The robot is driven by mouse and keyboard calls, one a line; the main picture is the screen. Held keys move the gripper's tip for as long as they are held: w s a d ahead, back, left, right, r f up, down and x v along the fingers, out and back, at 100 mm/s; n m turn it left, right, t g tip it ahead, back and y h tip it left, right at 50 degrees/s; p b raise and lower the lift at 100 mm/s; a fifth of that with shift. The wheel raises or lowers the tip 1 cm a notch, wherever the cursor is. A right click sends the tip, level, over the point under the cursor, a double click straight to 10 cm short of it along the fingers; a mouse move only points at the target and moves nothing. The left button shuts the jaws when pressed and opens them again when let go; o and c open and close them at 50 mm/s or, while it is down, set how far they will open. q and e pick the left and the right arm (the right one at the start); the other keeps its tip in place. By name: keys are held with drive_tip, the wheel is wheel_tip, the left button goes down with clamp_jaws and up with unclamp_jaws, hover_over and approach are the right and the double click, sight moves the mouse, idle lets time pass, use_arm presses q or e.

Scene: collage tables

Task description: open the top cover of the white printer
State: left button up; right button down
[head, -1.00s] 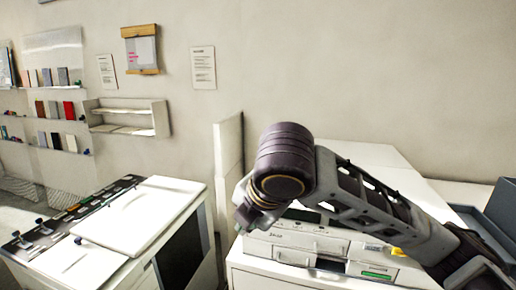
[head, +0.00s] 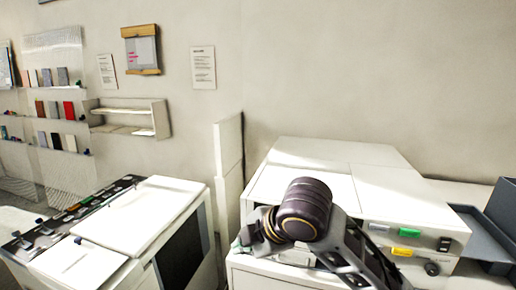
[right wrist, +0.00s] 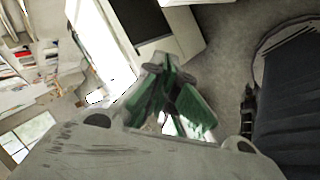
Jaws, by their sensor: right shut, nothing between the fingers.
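The white printer (head: 335,152) stands on a white cabinet (head: 245,278) at the right of the head view. Its top cover (head: 300,190) lies flat and looks shut. Its front right shows green and yellow tabs and a dark knob. My right arm crosses in front of the printer and hides much of its front. My right gripper (right wrist: 166,72) is shut and empty in the right wrist view. In the head view only a bit of it shows at the printer's front left, below the cover's level; contact cannot be told. My left gripper is not in view.
At left stands a white worktop (head: 75,268) with a white flat panel (head: 140,215) and a dark strip of clips (head: 70,215). An upright white board (head: 229,155) stands left of the printer. A dark grey tray (head: 480,235) lies at right. A gap separates worktop and printer.

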drive_tip(key=s+d+f+m, duration=0.1)
drive_tip(key=d+f+m, duration=0.45)
drive_tip(key=f, duration=0.35)
drive_tip(key=s+d+f+m, duration=0.1)
drive_tip(key=d+f+m, duration=0.4)
drive_tip(key=f+m, duration=0.25)
drive_tip(key=s+d+f+m+g+h, duration=0.2)
drive_tip(key=s+d+f+m+h, duration=0.4)
drive_tip(key=s+d+f, duration=0.7)
wheel_tip(320, 180, down, 37)
drive_tip(key=s+d+m+g+b, duration=0.1)
drive_tip(key=s+d+b, duration=0.1)
drive_tip(key=s+d+f, duration=0.1)
drive_tip(key=s+f, duration=0.9)
drive_tip(key=s+d+f+g, duration=0.1)
drive_tip(key=s+d+f, duration=0.1)
drive_tip(key=s+f, duration=0.8)
drive_tip(key=shift+s+d+f+y+b, duration=0.15)
drive_tip(key=shift+s+d+y+b, duration=0.2)
drive_tip(key=shift+s, duration=0.35)
